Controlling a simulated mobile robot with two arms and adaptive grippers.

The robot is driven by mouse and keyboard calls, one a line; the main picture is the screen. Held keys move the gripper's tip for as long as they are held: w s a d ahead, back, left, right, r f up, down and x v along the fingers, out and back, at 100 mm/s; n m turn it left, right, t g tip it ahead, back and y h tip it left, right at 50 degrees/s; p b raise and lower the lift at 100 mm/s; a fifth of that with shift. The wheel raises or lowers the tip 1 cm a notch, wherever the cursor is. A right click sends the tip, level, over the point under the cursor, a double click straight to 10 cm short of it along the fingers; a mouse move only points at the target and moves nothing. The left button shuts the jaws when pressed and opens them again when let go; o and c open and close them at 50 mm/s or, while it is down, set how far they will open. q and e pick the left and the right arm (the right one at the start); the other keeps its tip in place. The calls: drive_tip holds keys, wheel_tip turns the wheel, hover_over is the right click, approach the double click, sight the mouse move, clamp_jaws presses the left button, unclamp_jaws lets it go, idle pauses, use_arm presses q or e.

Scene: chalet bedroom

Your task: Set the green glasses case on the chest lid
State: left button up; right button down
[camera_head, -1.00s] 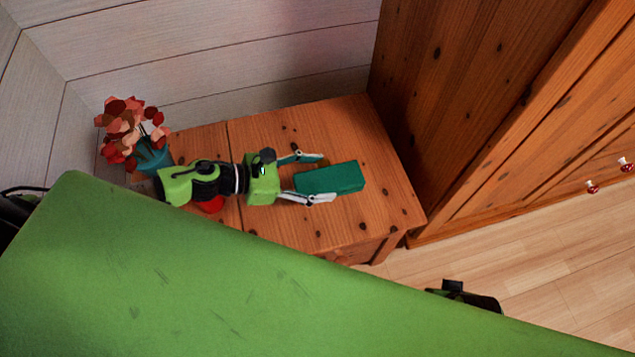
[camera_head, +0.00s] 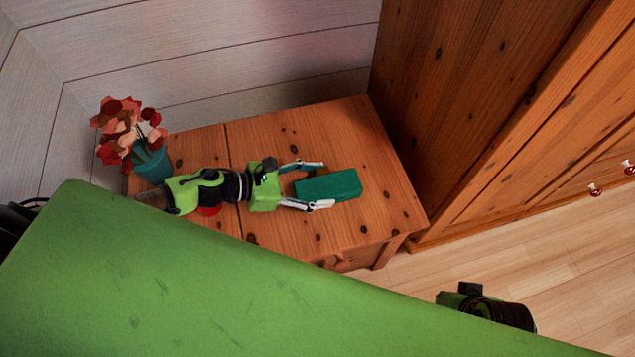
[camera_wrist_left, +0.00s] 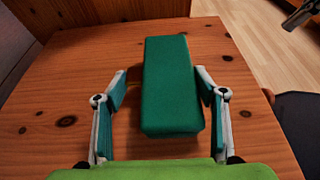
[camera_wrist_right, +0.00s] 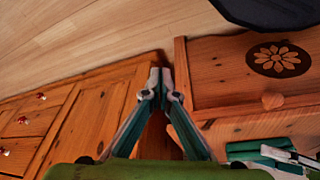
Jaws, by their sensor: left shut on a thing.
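The green glasses case (camera_head: 328,186) is a long dark-green box on the wooden top of a small cabinet (camera_head: 280,225). My left gripper (camera_head: 327,185) reaches in from the left, one finger along each long side of the case, shut on it. The left wrist view shows the case (camera_wrist_left: 172,85) lengthwise between the fingers (camera_wrist_left: 160,85). I cannot tell whether it is lifted off the wood. My right gripper (camera_wrist_right: 160,80) has its fingertips together, with nothing seen between them. I cannot make out a separate chest lid.
A teal vase (camera_head: 153,165) with red and pink flowers stands at the top's left back. A tall wooden wardrobe (camera_head: 465,100) rises close on the right. Plank walls are behind. Pale floor (camera_head: 545,270) is open at lower right. The cabinet front has a knob (camera_wrist_right: 272,101).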

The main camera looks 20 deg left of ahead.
use_arm(q)
drive_tip(key=o, duration=1.3)
use_arm(e)
drive_tip(key=shift+r, duration=0.3)
use_arm(q)
drive_tip(key=shift+v, duration=0.85)
drive_tip(key=v, duration=0.5)
drive_tip(key=shift+s+a+r, duration=0.1)
drive_tip(key=shift+s+a, duration=0.1)
drive_tip(key=shift+s, duration=0.05)
drive_tip(key=p+v, duration=0.1)
drive_tip(key=v, duration=0.2)
drive_tip(key=shift+r, duration=0.1)
drive_tip(key=shift+v, duration=0.85)
use_arm(e)
drive_tip(key=shift+s+x, duration=0.2)
drive_tip(key=shift+x, duration=0.9)
drive_tip(key=shift+s+x, duration=0.15)
drive_tip(key=shift+x, duration=1)
drive_tip(key=shift+f, duration=0.1)
